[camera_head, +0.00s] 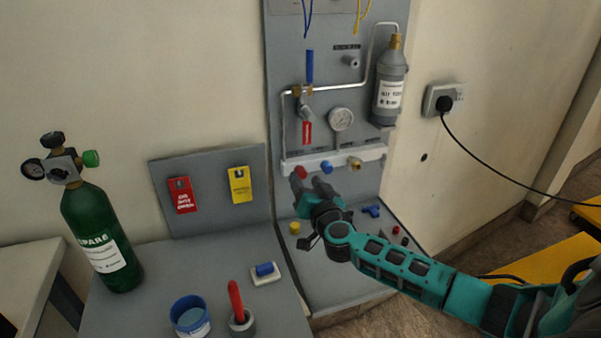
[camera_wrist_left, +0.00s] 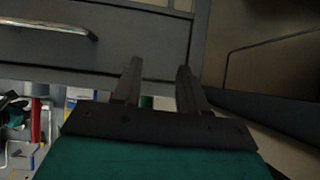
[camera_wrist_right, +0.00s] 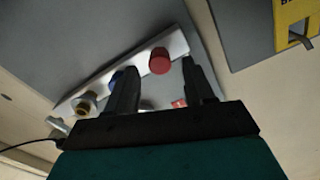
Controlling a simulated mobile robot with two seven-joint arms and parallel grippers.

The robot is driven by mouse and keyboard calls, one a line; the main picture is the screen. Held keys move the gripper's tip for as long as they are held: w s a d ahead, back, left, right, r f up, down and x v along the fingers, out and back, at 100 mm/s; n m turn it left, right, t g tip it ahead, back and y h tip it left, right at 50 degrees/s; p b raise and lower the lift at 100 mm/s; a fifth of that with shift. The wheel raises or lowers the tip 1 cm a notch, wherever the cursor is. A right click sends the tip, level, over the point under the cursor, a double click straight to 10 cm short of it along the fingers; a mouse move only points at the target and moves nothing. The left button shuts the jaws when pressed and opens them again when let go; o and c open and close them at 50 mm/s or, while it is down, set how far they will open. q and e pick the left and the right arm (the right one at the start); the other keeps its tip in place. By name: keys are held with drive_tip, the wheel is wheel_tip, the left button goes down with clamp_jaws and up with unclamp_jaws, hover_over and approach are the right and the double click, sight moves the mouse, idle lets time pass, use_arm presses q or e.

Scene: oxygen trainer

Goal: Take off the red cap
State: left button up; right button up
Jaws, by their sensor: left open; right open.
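The red cap (camera_head: 300,172) sits at the left end of the light manifold bar (camera_head: 334,158) on the grey wall panel. A blue cap (camera_head: 326,166) and a brass fitting (camera_head: 355,164) sit to its right. My right gripper (camera_head: 308,184) is open, just below and in front of the bar near the red cap. In the right wrist view the red cap (camera_wrist_right: 159,61) shows beyond and between the open fingers (camera_wrist_right: 160,85), apart from them. My left gripper (camera_wrist_left: 157,85) is open and empty, facing a grey drawer front (camera_wrist_left: 90,50); it is outside the head view.
A green spare cylinder (camera_head: 95,235) stands left on the grey bench. A grey cylinder (camera_head: 390,85) hangs on the panel.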

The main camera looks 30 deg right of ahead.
drive_tip(key=shift+m, duration=0.6)
drive_tip(key=shift+m, duration=1.7)
drive_tip(key=shift+m, duration=1.7)
drive_tip(key=shift+m, duration=1.7)
